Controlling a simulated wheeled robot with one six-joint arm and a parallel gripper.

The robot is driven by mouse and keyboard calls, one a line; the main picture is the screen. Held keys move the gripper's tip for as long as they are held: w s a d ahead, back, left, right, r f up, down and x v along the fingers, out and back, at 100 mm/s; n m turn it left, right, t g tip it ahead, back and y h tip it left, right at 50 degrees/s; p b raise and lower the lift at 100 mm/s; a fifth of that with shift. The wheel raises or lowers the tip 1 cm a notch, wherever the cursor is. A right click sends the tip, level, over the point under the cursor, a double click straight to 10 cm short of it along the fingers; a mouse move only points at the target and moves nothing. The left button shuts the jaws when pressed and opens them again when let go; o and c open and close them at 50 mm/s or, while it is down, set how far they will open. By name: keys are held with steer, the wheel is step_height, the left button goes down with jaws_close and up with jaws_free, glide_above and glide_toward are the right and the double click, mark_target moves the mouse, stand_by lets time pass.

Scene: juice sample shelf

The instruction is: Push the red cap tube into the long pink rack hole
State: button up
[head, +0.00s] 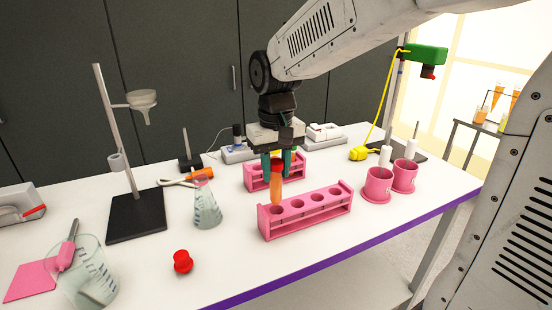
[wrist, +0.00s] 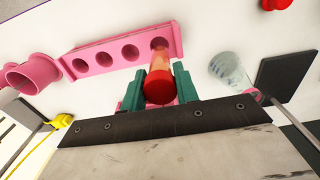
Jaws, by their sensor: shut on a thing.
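The red cap tube (head: 276,188), with orange contents, is upright between the green fingers of my gripper (head: 277,164). In the wrist view its red cap (wrist: 159,92) sits between the two fingertips (wrist: 159,84). The long pink rack (head: 310,223) stands on the table below, with a row of round holes on top. The tube's lower end is at the rack's leftmost hole in the head view, the rightmost hole of the rack (wrist: 92,64) in the wrist view. I cannot tell how deep the end sits. The rack's other holes look empty.
A second pink rack (head: 257,186) stands just behind. A flask (head: 207,211) is close on the left, and a red stopper-like piece (head: 183,262) lies in front. Two pink cups (head: 378,186) stand to the right. The table front between stopper and rack is clear.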

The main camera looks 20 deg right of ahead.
mark_target(276, 195)
steer(key=shift+f, duration=0.5)
steer(key=shift+s, duration=0.1)
steer(key=shift+f, duration=3.2)
stand_by(0.4)
steer(key=o, duration=1.1)
steer(key=shift+c, duration=0.2)
